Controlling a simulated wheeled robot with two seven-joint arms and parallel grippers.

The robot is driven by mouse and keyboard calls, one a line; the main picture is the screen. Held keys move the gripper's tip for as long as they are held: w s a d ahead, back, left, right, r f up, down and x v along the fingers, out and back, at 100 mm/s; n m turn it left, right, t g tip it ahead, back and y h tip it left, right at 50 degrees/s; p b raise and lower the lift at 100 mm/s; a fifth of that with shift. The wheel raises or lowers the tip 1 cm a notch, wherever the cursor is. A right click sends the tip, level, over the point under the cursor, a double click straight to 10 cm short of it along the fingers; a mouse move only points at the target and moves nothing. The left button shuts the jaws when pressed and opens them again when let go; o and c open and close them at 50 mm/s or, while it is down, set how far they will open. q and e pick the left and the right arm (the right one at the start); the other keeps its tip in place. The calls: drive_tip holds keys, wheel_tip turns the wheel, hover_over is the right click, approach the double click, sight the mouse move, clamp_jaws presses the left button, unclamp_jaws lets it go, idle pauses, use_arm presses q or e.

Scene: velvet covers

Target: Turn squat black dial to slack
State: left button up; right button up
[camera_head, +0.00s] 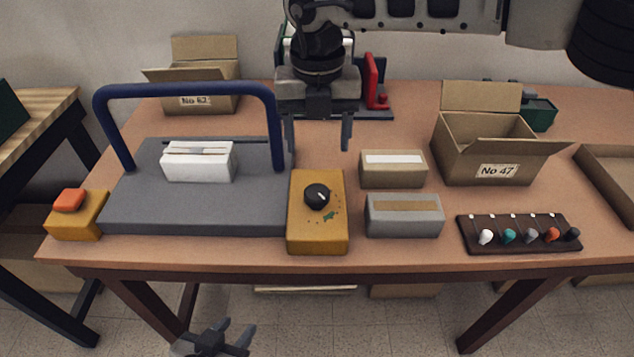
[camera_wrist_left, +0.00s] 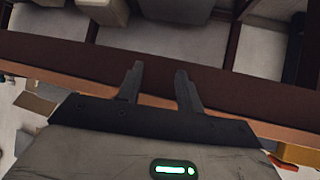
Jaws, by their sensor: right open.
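The squat black dial (camera_head: 315,197) sits on the sloped top of a yellow box (camera_head: 317,243) near the table's front edge. Its white pointer mark points to the upper right. Small dots and a green mark lie below it; the markings are too small to read. My right gripper (camera_head: 318,146) hangs fingers down behind and above the yellow box, open and empty, apart from the dial. My left gripper (camera_head: 228,334) is low in front of the table, open and empty. Its spread fingers also show in the left wrist view (camera_wrist_left: 158,86).
A grey platform (camera_head: 200,212) with a blue arch (camera_head: 185,90) and a white packet (camera_head: 198,163) stands left. An orange button box (camera_head: 77,222) is at far left. Two small boxes, an open carton (camera_head: 482,155) and a panel of coloured knobs (camera_head: 518,246) stand right.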

sight(317, 191)
wheel_tip(317, 191, down, 11)
drive_tip(key=shift+f+p, duration=0.15)
drive_tip(key=shift+p, duration=0.6)
drive_tip(key=c, duration=1)
